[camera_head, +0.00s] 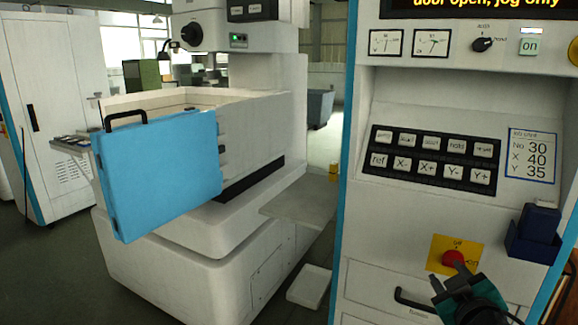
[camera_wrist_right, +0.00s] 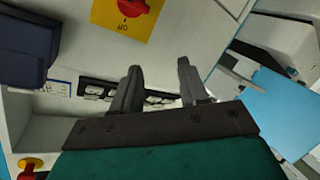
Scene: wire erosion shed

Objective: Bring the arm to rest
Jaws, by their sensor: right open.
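My right gripper (camera_head: 449,278) is at the lower right of the head view, just below the red rotary switch (camera_head: 453,258) on its yellow plate (camera_head: 440,248). In the right wrist view the gripper (camera_wrist_right: 160,68) is open, with nothing between its two dark fingers. There the red switch (camera_wrist_right: 131,7) shows at the top, beyond the fingertips and not between them. My left gripper is in neither view.
The control cabinet (camera_head: 400,85) carries a key panel (camera_head: 434,158), a dark blue holder (camera_head: 533,235) and a drawer handle (camera_head: 413,300). Left stands the white machine with its blue door (camera_head: 165,170) swung open. A white cabinet (camera_head: 60,100) is farther left.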

